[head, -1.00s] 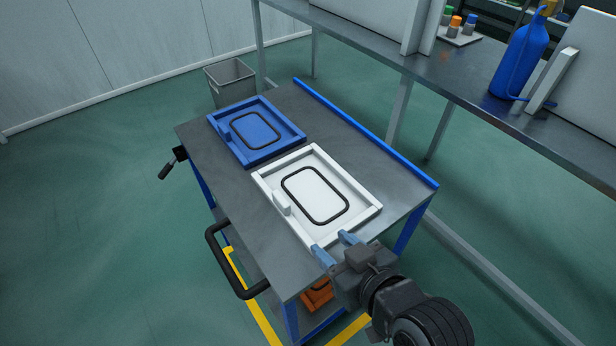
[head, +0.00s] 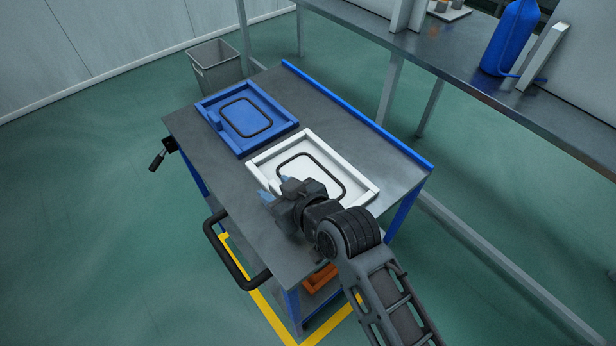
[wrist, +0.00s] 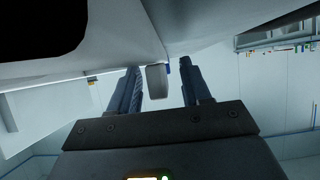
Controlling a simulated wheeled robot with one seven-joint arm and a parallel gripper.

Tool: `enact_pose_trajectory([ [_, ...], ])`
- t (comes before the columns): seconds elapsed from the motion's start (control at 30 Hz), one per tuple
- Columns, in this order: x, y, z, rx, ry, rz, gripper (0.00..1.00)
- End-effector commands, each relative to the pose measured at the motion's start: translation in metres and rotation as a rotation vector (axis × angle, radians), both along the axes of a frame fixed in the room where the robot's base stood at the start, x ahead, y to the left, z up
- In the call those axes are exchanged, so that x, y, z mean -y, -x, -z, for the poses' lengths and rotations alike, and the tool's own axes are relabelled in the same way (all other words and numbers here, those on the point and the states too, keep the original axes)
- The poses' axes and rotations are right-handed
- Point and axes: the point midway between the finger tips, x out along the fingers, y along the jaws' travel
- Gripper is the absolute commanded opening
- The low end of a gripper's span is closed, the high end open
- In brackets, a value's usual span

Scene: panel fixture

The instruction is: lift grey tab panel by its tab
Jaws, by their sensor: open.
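The pale grey-white panel (head: 308,166) with a black rounded loop lies in a white frame on the cart top. Its tab is hidden behind my gripper in the head view. Whether a finger touches the tab I cannot tell.
A blue panel in a blue frame (head: 203,104) lies behind and left on the cart top (head: 215,180). A blue rail (head: 350,110) runs along the cart's far edge. A black handle (head: 228,258) sticks out at the front. A grey bin (head: 215,70) stands behind.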

Motion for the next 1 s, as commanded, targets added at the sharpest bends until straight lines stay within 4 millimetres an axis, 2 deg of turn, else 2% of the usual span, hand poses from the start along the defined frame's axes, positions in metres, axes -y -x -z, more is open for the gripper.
enact_pose_trajectory([
  [0.27,-0.0011,-0.0019,0.0010,0.001,0.000,0.001,0.47],
  [0.73,-0.0010,-0.0017,0.0011,0.000,0.000,0.000,0.02],
  [1.0,-0.0009,-0.0015,0.0011,0.000,-0.001,0.000,0.00],
])
